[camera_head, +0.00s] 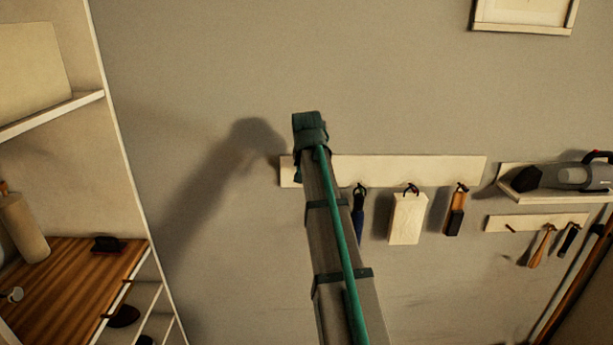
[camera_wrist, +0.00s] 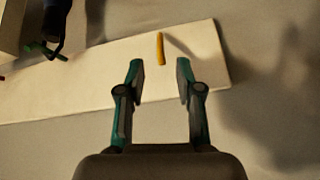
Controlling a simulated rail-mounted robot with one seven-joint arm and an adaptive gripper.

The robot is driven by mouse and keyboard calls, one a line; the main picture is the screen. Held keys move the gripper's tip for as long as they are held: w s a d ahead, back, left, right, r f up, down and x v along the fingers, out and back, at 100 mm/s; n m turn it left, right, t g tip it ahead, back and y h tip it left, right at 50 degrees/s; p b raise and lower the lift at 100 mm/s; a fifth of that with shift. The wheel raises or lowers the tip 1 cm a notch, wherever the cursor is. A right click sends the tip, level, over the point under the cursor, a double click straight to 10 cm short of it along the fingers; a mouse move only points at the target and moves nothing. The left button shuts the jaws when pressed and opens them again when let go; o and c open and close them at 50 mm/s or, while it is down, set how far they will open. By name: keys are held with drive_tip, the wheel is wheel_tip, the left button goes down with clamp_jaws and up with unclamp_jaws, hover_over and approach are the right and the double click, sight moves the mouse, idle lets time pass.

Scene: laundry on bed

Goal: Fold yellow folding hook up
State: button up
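The yellow folding hook (camera_wrist: 160,48) shows in the wrist view as a short, thin bar on a pale wall board (camera_wrist: 85,82), near one end of the board. It casts a shadow to its right. My gripper (camera_wrist: 158,67) is open and empty, with its two fingers apart on either side of the hook's line. The hook appears just beyond the fingertips, between them; I cannot tell how far off it is in depth. In the head view my arm hides the hook and the fingers, while the pale board (camera_head: 425,169) extends to the right of my arm.
On the same board hang a dark blue tool (camera_head: 358,214), a cream board (camera_head: 408,218) and an orange-black item (camera_head: 455,211). A shelf with a handheld vacuum (camera_head: 565,177) is at right. A shelving unit (camera_head: 75,265) is at left.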

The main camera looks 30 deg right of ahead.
drive_tip(key=shift+v, duration=2.2)
